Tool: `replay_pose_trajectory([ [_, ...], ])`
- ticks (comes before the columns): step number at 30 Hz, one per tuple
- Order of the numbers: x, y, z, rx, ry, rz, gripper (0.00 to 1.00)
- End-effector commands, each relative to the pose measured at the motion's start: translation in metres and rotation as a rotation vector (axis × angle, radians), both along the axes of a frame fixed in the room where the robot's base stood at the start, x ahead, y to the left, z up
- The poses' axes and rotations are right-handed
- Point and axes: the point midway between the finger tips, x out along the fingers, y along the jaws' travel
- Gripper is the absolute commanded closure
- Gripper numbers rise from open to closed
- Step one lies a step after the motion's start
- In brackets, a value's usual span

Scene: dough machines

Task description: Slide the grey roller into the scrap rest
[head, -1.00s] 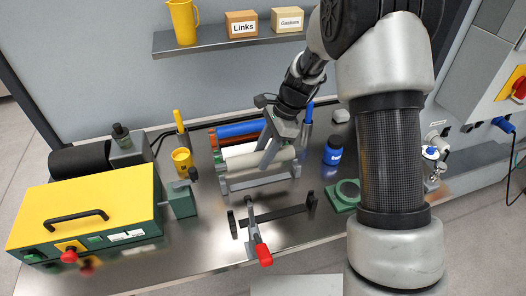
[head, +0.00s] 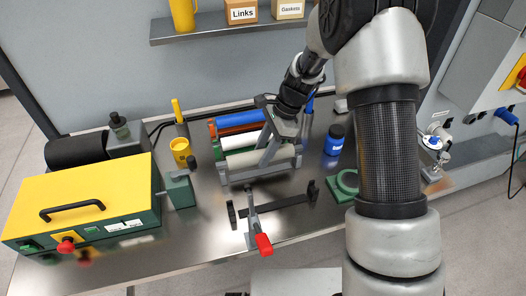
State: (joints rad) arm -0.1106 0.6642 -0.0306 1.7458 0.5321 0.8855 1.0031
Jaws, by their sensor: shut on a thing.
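A pale grey roller (head: 246,160) lies crosswise in or just over the front of a grey metal cradle (head: 262,178) in the middle of the bench. I cannot tell whether it touches the cradle. My gripper (head: 271,152) reaches down from behind and is shut on this roller, its fingers hiding part of the roller's right half.
A yellow and green machine (head: 85,205) fills the left of the bench. A red-handled clamp (head: 262,243) with a dark bar stands in front of the cradle. A blue jar (head: 334,140) and a green ring block (head: 345,184) are to the right.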

Motion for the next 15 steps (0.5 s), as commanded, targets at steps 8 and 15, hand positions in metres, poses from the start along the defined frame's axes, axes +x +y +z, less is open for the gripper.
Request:
replay_pose_trajectory([
  [8, 0.000, 0.000, -0.007, 0.000, -0.001, 0.000, 1.00],
  [15, 0.000, 0.000, -0.013, 0.000, -0.001, 0.000, 1.00],
])
